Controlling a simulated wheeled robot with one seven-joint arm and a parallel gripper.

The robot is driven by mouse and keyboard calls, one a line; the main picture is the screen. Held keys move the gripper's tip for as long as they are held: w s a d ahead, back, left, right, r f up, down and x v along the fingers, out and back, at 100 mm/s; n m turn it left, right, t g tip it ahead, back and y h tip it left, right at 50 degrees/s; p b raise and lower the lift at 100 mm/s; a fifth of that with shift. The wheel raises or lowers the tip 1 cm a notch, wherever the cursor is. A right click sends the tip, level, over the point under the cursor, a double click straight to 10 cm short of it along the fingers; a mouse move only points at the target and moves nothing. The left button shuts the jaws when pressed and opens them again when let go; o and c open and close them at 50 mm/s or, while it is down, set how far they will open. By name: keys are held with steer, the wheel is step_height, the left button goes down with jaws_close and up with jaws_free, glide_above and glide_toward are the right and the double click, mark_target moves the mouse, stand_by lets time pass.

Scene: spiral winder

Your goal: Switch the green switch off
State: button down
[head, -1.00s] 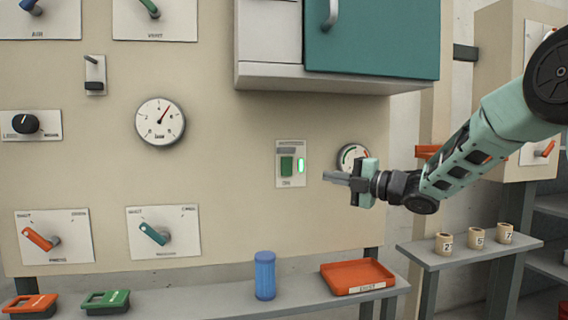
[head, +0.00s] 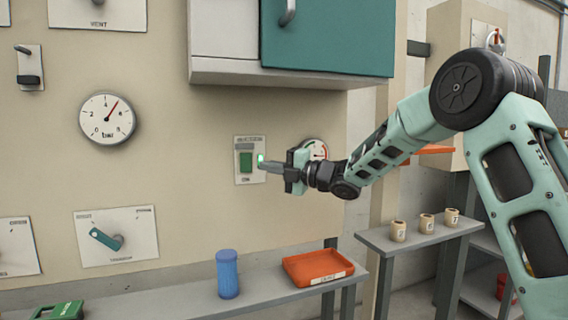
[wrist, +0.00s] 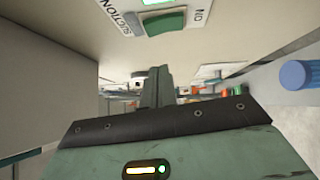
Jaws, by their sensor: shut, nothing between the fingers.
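The green switch (head: 246,162) is a rocker on a pale plate in the middle of the wall panel, with ON printed below it. A green lamp (head: 261,159) beside it is lit. My gripper (head: 268,166) is shut and empty, pointing left, with its tips overlapping the plate's right edge just below the lamp. The head view does not show whether they touch. In the wrist view the switch (wrist: 165,22) and its SUCTION and ON labels are at the top, beyond the shut fingers (wrist: 157,88), with a visible gap.
A teal-doored cabinet (head: 326,38) juts out above the switch. A round gauge (head: 316,150) is behind my gripper. Below, a shelf (head: 190,301) holds a blue ribbed cylinder (head: 227,274) and an orange tray (head: 318,267). The panel left of the switch is clear up to the pressure gauge (head: 107,118).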

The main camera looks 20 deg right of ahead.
mark_target(244, 158)
steer(key=w+p, duration=0.1)
steer(key=w, duration=0.1)
steer(key=w+a+p, duration=0.1)
steer(key=w, duration=0.1)
steer(key=w+a, duration=0.1)
steer(key=w, duration=0.1)
steer(key=shift+r+p, duration=0.4)
steer(key=shift+w+f+b, duration=0.1)
steer(key=shift+w+b, duration=0.05)
steer(key=shift+b, duration=0.35)
steer(key=shift+r, duration=0.2)
